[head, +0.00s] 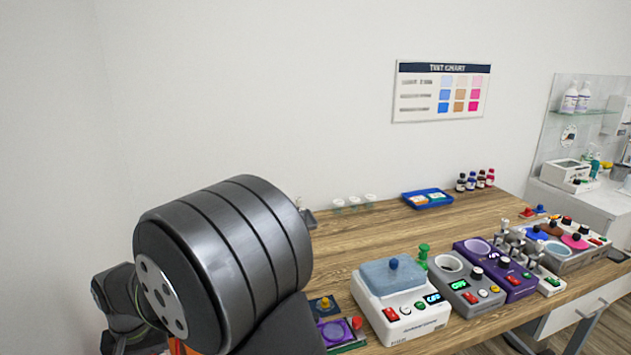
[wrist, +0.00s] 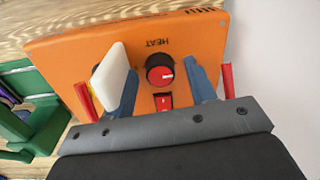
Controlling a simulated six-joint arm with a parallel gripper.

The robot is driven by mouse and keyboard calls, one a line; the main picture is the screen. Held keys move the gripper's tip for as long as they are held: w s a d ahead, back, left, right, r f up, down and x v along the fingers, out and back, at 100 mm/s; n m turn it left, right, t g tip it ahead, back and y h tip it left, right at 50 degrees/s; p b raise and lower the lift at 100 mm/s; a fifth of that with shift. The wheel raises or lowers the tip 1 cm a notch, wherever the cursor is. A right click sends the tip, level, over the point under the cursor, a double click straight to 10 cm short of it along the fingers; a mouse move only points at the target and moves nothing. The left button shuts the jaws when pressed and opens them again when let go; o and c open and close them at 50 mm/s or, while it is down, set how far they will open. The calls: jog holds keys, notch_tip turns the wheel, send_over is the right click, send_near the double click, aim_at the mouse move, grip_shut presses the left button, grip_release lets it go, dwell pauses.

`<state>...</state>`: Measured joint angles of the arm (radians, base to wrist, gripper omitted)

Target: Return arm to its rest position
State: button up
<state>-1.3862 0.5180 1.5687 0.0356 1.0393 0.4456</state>
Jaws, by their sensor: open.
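My gripper (wrist: 162,76) shows in the wrist view, its two blue fingers apart. Between and beyond them is the face of an orange device (wrist: 85,48) marked HEAT, with a black and red knob (wrist: 160,70) and a red switch (wrist: 163,102). I see nothing gripped between the fingers. A pale, flat piece (wrist: 115,75) stands by the left finger; I cannot tell whether they touch. In the head view my dark arm fills the lower left, and my gripper cannot be made out there.
A wooden bench (head: 375,235) holds a white device (head: 405,310), a grey device (head: 462,290), a purple device (head: 510,275), a blue tray (head: 427,198) and several small bottles. Green parts (wrist: 30,115) lie left in the wrist view. The wall above the bench is clear except for a chart (head: 440,91).

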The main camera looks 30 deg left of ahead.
jog(key=shift+m, duration=1.1)
jog(key=shift+r, duration=1.3)
